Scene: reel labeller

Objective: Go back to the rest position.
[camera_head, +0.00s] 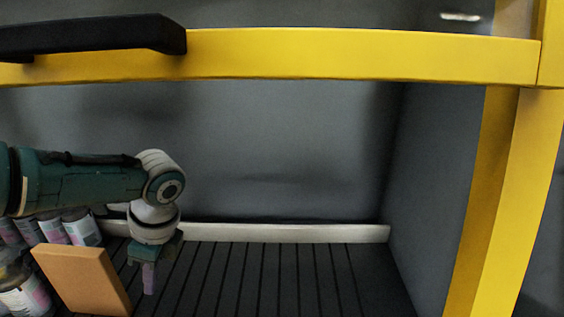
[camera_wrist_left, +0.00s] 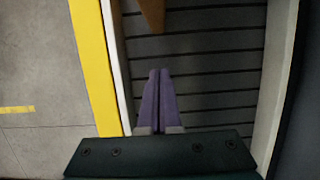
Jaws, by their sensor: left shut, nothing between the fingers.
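My left gripper (camera_head: 149,279) hangs down from the dark green arm at the left of the head view, inside the yellow-framed machine, above the dark slatted floor (camera_head: 265,280). In the left wrist view its two purple fingers (camera_wrist_left: 159,75) are together with nothing between them. The slats lie below the fingertips. My right gripper is in neither view.
An orange-brown panel (camera_head: 82,280) stands beside the gripper, and part of it shows in the left wrist view (camera_wrist_left: 152,14). Several labelled reels or cans (camera_head: 81,227) are at the far left. A yellow beam (camera_head: 350,55) crosses above; a yellow post (camera_head: 505,200) stands right. The slatted floor's right side is clear.

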